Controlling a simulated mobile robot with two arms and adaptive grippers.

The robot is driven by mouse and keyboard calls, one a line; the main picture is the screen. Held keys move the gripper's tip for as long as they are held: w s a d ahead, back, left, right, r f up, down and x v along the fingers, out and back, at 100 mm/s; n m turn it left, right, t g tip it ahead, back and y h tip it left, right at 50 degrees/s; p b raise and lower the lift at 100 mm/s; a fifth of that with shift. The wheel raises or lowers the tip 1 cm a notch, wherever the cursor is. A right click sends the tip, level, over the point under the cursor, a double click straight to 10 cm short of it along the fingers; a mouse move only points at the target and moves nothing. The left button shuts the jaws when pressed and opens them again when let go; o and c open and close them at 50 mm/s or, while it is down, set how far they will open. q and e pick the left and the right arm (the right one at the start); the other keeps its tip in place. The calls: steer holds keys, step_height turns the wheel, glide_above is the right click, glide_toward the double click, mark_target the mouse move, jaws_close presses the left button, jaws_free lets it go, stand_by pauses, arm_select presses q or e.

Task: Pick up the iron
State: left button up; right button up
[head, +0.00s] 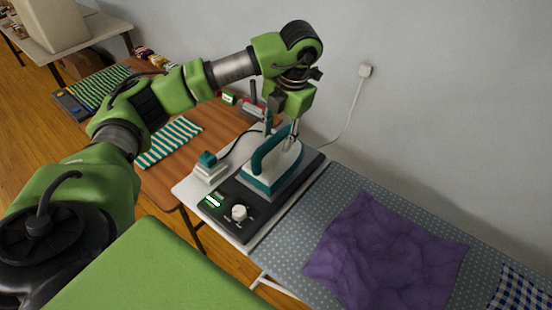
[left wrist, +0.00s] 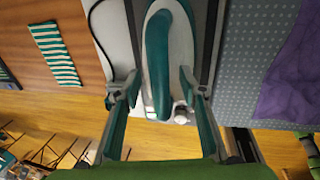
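The teal and white iron (head: 272,172) sits on a dark station (head: 262,207) with a dial and a lit green display, at the end of the ironing board. My left gripper (head: 282,128) is above the iron, pointing down at its handle. In the left wrist view the iron's teal handle (left wrist: 157,62) lies between the two fingers of the left gripper (left wrist: 158,84), with a gap on each side. The left gripper is open and empty.
A purple cloth (head: 385,255) lies on the dotted ironing board (head: 290,240). A small white and teal block (head: 210,168) stands left of the iron. A striped green cloth (head: 170,142) lies on the wooden table (head: 165,185). A cord runs to the wall socket (head: 366,70).

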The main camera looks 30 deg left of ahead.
arm_select(q)
steer(key=shift+a+f, duration=0.25)
steer(key=shift+f, duration=0.75)
jaws_close()
steer(key=shift+w+r, duration=0.1)
